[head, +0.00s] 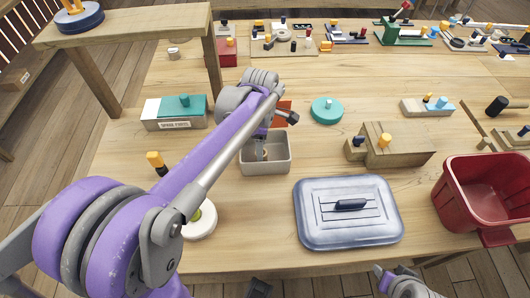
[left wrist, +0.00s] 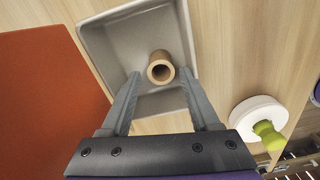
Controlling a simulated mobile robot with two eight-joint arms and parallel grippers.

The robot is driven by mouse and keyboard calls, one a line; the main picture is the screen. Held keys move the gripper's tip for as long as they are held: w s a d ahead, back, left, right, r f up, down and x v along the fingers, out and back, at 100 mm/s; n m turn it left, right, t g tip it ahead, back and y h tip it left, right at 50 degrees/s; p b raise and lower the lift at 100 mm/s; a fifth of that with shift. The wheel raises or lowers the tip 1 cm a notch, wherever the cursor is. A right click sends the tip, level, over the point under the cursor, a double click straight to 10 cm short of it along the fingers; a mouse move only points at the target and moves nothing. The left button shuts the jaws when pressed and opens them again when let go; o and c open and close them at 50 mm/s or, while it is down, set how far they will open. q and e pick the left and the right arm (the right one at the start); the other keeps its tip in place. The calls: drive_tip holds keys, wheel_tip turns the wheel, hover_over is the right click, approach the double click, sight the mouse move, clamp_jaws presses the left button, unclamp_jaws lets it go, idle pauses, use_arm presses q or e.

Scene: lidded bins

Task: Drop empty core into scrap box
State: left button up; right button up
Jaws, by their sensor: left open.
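The empty core (left wrist: 160,67), a tan hollow tube, is in the grey open bin (left wrist: 112,58), its open end facing the wrist camera. The same bin (head: 266,168) shows in the head view, with the core (head: 264,153) small inside. My left gripper (left wrist: 162,74) is open, its fingertips on either side of the core with gaps, reaching over the bin. I cannot tell whether the core touches the bin floor. No label reading scrap is visible. My right gripper (head: 402,284) is partly in view at the bottom edge; its jaws are unclear.
A blue-grey lidded bin (head: 348,210) stands right of the grey bin. A red open bin (head: 486,190) is at the right edge. A spare parts box (head: 174,124), a white round piece (left wrist: 258,116) and an orange panel (left wrist: 45,90) are near. Bare table lies between.

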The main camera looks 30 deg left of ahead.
use_arm(q)
drive_tip(key=shift+s, duration=0.1)
wheel_tip(320, 180, up, 11)
drive_tip(key=p, duration=0.1)
idle(0.3)
drive_tip(key=shift+f, duration=0.1)
drive_tip(key=s+d+f+m+t+p, duration=0.1)
drive_tip(key=s+d+f+m+t, duration=0.1)
drive_tip(key=s+m, duration=0.5)
drive_tip(key=s+d+f+m+t+p, duration=0.2)
drive_tip(key=s+d+f+m, duration=0.3)
drive_tip(key=m, duration=1)
drive_tip(key=s+f+t, duration=0.1)
drive_tip(key=s+f, duration=0.1)
drive_tip(key=s, duration=0.1)
drive_tip(key=shift+s+f, duration=0.15)
drive_tip(key=shift+s, duration=0.1)
